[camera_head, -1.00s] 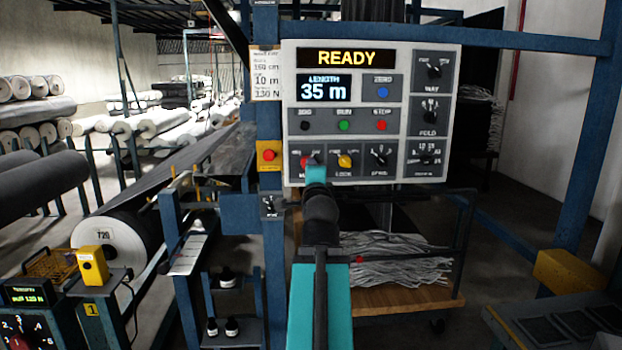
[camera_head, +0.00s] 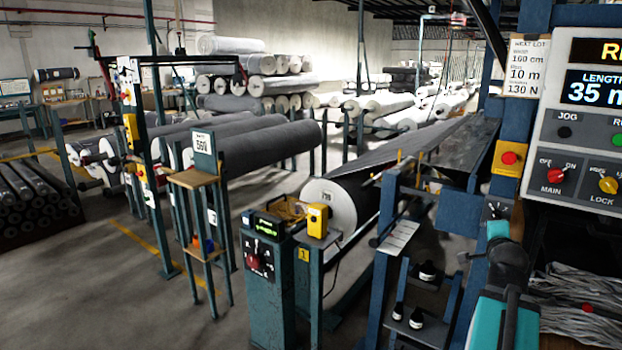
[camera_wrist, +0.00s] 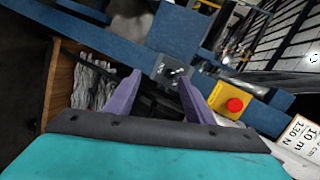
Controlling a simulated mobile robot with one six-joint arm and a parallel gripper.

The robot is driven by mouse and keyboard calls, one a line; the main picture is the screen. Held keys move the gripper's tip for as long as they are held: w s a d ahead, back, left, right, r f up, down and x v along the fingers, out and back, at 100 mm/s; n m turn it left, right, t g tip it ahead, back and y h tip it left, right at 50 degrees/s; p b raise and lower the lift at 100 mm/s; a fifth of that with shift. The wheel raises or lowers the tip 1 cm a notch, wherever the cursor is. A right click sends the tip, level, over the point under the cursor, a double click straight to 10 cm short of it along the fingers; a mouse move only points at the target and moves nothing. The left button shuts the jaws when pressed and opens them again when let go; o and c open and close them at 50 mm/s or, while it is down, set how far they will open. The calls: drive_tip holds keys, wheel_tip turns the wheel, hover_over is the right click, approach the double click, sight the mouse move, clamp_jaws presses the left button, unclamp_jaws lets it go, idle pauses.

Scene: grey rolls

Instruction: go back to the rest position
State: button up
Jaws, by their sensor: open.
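My gripper shows in the wrist view (camera_wrist: 160,78), its two purple fingers apart with nothing between them. Beyond the fingertips is a small black switch plate (camera_wrist: 172,70) on a blue beam; I cannot tell the exact gap. In the head view my teal and black arm is at the lower right, below and left of the pale control panel (camera_head: 549,128), and the fingers are hidden. The panel is cut off by the right edge; its red MAIN knob (camera_head: 553,176) and yellow LOCK knob (camera_head: 608,185) show.
A yellow box with a red button (camera_head: 509,158) is on the blue post near my arm; it also shows in the wrist view (camera_wrist: 235,105). A teal pedestal (camera_head: 265,290) and a big grey roll (camera_head: 352,200) stand left of it. Open floor lies at the lower left.

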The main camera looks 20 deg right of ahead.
drive_tip(key=w+a+f+n+g+y, duration=0.1)
drive_tip(key=w+a+f+n+y, duration=0.15)
drive_tip(key=a+f, duration=0.7)
drive_tip(key=w+a+f+n+g+y+p, duration=0.15)
drive_tip(key=w+a+f+n, duration=0.35)
drive_tip(key=f, duration=0.7)
drive_tip(key=w+a+f+n+g+y, duration=0.1)
drive_tip(key=a+f+n+y, duration=0.15)
drive_tip(key=a+f, duration=0.65)
drive_tip(key=s+a+f+n+g+y, duration=0.2)
drive_tip(key=s+a+f, duration=0.1)
drive_tip(key=a+f, duration=0.5)
drive_tip(key=s+a+f+n+g+y, duration=0.1)
drive_tip(key=s+a+f+n+g, duration=0.25)
drive_tip(key=a+f, duration=0.5)
drive_tip(key=s+a+f+n+g, duration=0.2)
drive_tip(key=s+a+f+n, duration=0.1)
drive_tip(key=s, duration=0.5)
drive_tip(key=s+a+f+n+g+p, duration=0.1)
drive_tip(key=s+a+f+n+g, duration=0.1)
drive_tip(key=s+a+f, duration=0.4)
drive_tip(key=s+a+f+n+g+p, duration=0.1)
drive_tip(key=s+a+f+n, duration=0.3)
drive_tip(key=s, duration=0.7)
drive_tip(key=shift+s+a+f+g, duration=0.2)
drive_tip(key=shift+a+f+g, duration=0.5)
drive_tip(key=shift+a, duration=0.55)
drive_tip(key=shift+r, duration=0.1)
drive_tip(key=shift+c, duration=0.5)
